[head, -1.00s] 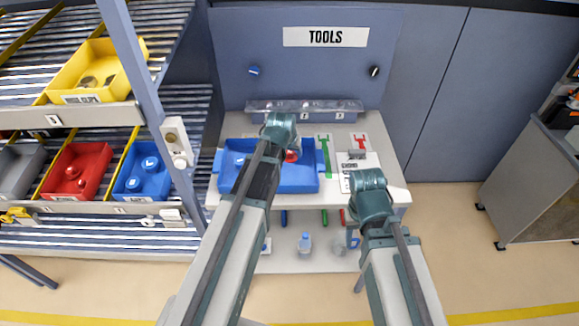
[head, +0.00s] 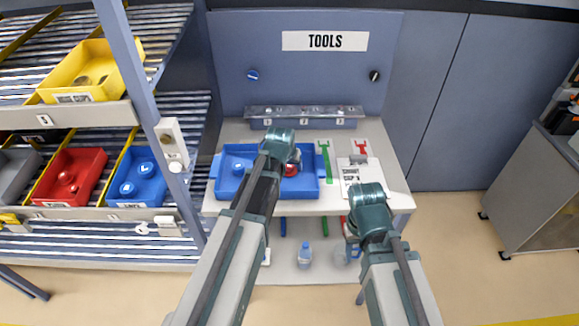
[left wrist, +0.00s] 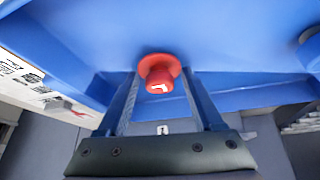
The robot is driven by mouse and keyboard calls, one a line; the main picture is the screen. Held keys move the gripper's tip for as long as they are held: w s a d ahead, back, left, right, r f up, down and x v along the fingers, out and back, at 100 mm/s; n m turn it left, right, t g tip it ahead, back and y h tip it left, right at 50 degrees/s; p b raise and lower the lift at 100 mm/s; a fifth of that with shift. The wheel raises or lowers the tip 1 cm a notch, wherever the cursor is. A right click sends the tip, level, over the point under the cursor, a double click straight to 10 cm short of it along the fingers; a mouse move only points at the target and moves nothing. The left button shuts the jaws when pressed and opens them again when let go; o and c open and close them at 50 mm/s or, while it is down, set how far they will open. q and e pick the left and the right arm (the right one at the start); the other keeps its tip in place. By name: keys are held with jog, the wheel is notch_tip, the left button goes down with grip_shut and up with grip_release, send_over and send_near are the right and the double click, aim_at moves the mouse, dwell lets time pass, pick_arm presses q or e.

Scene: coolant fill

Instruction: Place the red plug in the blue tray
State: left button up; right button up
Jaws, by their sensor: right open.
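The red plug (head: 290,169) is in the blue tray (head: 226,187), right of the tray's middle. In the left wrist view the red plug (left wrist: 158,74) has its knob and white mark facing the camera, with tray blue behind it. My left gripper (head: 295,157) is over the tray at the plug. In the left wrist view my left gripper's fingers (left wrist: 160,88) stand either side of the plug, with gaps beside the knob, so it looks open. My right gripper (head: 351,234) is open and empty, low at the table's front right. Its fingertips are partly hidden.
A blue plug (head: 238,165) lies at the tray's left. A clear-lidded rack (head: 305,112) stands behind the tray. Green (head: 326,160) and red (head: 361,147) tools and a card lie to the right. Shelf bins stand left; a bottle (head: 305,252) is on the lower shelf.

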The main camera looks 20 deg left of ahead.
pick_arm(q)
jog(key=shift+o, duration=1.4)
jog(key=shift+r, duration=0.15)
jog(key=shift+s+r+p, duration=0.2)
jog(key=shift+r+p, duration=0.3)
jog(key=shift+p, duration=0.15)
jog(key=p+v, duration=1)
jog(key=v, duration=0.1)
jog(key=s+d+f+m+g, duration=0.1)
jog(key=s+d+m+g, duration=0.1)
jog(key=s+d, duration=0.4)
jog(key=s+d+f+m+g+y, duration=0.1)
jog(key=s+d+m+g, duration=0.1)
jog(key=s+d+g, duration=0.2)
jog(key=s+d, duration=0.3)
jog(key=s, duration=0.5)
jog(key=shift+s+f+m, duration=0.25)
jog(key=shift+s+m, duration=0.15)
